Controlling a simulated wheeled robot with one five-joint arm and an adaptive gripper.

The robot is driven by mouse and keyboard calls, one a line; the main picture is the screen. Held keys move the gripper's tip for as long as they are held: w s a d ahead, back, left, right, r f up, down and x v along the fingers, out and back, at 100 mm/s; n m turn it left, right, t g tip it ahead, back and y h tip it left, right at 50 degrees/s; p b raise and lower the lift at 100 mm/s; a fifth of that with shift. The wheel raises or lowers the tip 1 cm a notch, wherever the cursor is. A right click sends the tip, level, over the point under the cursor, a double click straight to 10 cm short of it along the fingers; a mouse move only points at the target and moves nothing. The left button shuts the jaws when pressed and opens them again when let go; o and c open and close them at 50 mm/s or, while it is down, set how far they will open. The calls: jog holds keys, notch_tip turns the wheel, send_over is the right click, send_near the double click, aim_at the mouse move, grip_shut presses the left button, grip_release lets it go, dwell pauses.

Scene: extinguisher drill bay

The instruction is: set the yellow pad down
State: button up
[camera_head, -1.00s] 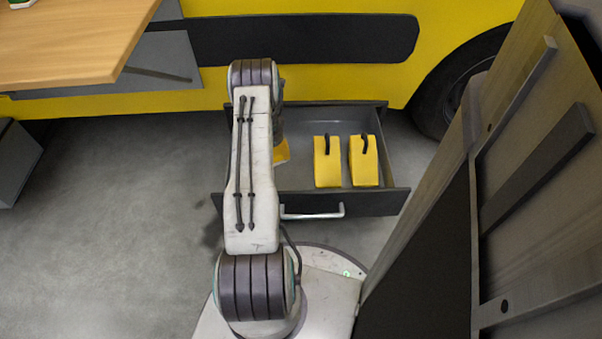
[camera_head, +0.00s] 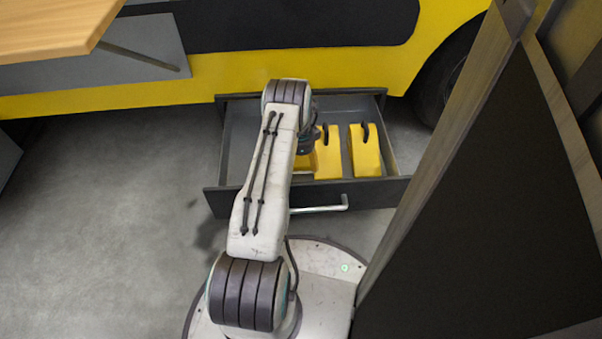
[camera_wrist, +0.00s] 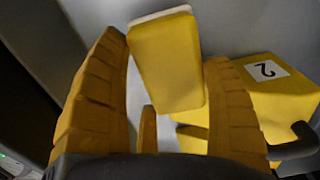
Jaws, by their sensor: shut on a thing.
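The yellow pad (camera_wrist: 168,62), a yellow block with a pale edge, is between the two ridged yellow fingers of my gripper (camera_wrist: 164,52) in the wrist view. My gripper is shut on it. In the head view my arm hides most of the gripper, which is over the open drawer (camera_head: 237,140), beside the left yellow wedge (camera_head: 328,162). A yellow patch there could be the pad or a finger; I cannot tell. The gap between pad and drawer floor is not clear.
A second yellow wedge (camera_head: 364,158) with a black handle stands at the drawer's right. A yellow block labelled 2 (camera_wrist: 290,100) is close to my right finger. Free drawer floor shows left of my arm. A tall dark panel (camera_head: 490,200) stands at right.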

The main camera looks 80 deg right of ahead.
aim_at(301, 179)
notch_tip(301, 179, down, 5)
jog(key=shift+f+b, duration=0.1)
jog(key=shift+b, duration=1.1)
jog(key=o, duration=1.2)
notch_tip(301, 179, up, 12)
jog(key=p, duration=0.5)
jog(key=shift+r, duration=0.2)
